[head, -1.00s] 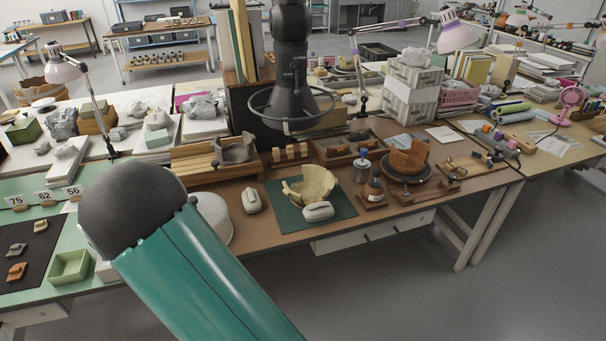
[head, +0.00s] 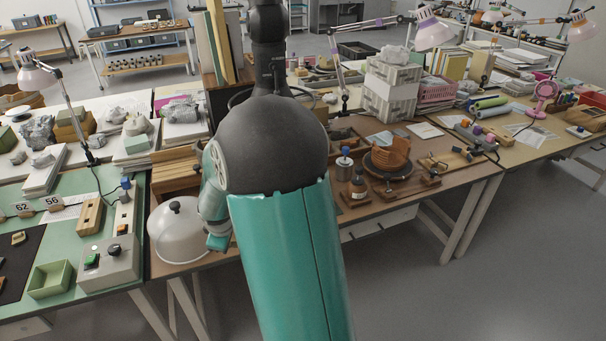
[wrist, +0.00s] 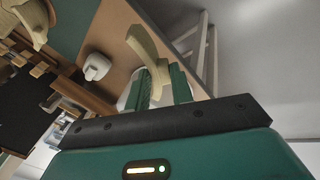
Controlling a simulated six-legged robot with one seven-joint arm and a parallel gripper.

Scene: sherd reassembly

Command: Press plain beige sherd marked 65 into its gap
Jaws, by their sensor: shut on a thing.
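My gripper (wrist: 162,82) is shut on a plain curved beige sherd (wrist: 150,55) in the wrist view. The sherd sticks out beyond the fingertips, in the air above the table. Its number cannot be read. A pale beige broken vessel (wrist: 32,22) is partly in view at the upper left of the wrist view, apart from the held sherd. A dark green mat (wrist: 70,18) shows beside it. In the head view my arm hides the vessel, the mat and the sherd. The gap itself cannot be made out.
A small white object (wrist: 96,66) lies on the table between vessel and gripper. In the head view a clear-looking dome (head: 176,232) stands left of my arm, near a control box (head: 108,262). A bottle (head: 358,187) and a terracotta vessel (head: 390,155) stand to the right.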

